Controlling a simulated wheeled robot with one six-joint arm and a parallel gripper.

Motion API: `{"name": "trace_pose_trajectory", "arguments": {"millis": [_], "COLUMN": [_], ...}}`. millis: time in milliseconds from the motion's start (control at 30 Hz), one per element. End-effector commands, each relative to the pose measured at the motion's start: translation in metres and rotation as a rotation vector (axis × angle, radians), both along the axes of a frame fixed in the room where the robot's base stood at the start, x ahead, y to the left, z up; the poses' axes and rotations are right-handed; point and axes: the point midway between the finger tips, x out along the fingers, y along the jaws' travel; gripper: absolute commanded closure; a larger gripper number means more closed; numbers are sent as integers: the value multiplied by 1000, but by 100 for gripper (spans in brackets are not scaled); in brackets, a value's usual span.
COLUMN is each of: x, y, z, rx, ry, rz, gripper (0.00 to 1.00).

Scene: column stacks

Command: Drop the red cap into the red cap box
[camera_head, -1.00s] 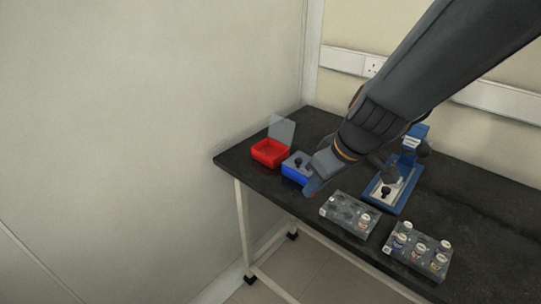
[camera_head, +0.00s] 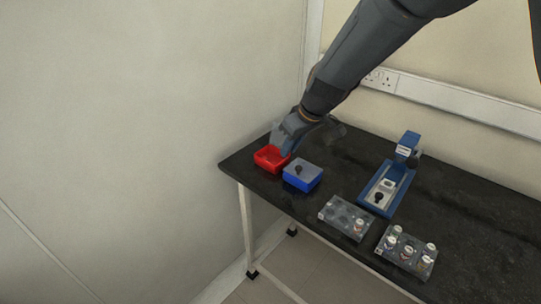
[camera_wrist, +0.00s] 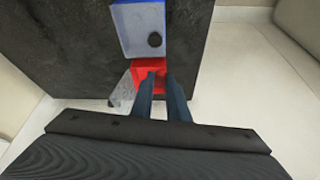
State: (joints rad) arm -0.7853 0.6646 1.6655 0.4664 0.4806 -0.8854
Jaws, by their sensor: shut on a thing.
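The red cap box (camera_head: 263,163) is an open red box at the table's left end, with a clear lid standing up behind it. It also shows in the wrist view (camera_wrist: 138,66) just beyond my fingers. My gripper (camera_head: 287,152) is over the right part of this box, pointing down, and hides some of it and its lid. In the wrist view my two fingers (camera_wrist: 160,80) reach over the red box. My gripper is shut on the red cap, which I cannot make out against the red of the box.
A blue box (camera_head: 303,185) with a black piece in it stands right beside the red box. A blue press-like device (camera_head: 372,200) and two clear racks (camera_head: 333,216) (camera_head: 391,257) with capped vials stand to the right. A wall is close on the left.

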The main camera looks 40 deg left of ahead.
Motion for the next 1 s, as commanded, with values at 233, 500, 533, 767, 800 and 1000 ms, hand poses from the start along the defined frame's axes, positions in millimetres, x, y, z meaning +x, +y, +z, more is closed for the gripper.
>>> {"name": "trace_pose_trajectory", "arguments": {"millis": [233, 500, 533, 767, 800, 1000], "x": [25, 41, 41, 43, 43, 43], "y": [42, 65, 66, 68, 68, 68], "z": [3, 0, 0, -8, -10, -30], "rx": [-5, -8, -9, -10, -10, -10], "ry": [-2, -6, -6, -5, -5, -5], "rz": [-2, -7, -7, -8, -8, -9], "gripper": [100, 100, 100, 100, 100, 100]}}
